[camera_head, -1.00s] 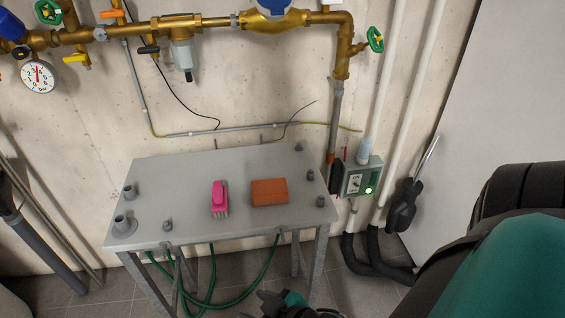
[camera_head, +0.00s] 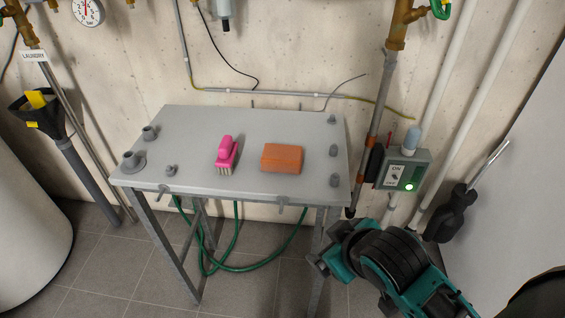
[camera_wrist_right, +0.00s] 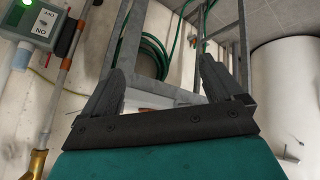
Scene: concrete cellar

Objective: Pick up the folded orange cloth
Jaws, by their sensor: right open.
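The folded orange cloth (camera_head: 282,158) lies flat on the right half of the grey table (camera_head: 200,181) in the head view. My right gripper (camera_head: 318,264) is in front of the table's right front corner, nearer to me than the cloth and apart from it. In the right wrist view my right gripper (camera_wrist_right: 160,78) has its two dark fingers spread, with nothing held between them. A small orange-brown patch shows low behind the gripper there, too hidden to identify. My left gripper is in no view.
A pink brush (camera_head: 227,153) lies left of the cloth. Grey fittings (camera_head: 133,161) stand near the table's edges. A switch box (camera_head: 404,170) and pipes are on the wall to the right. A green hose (camera_head: 262,262) hangs below the table.

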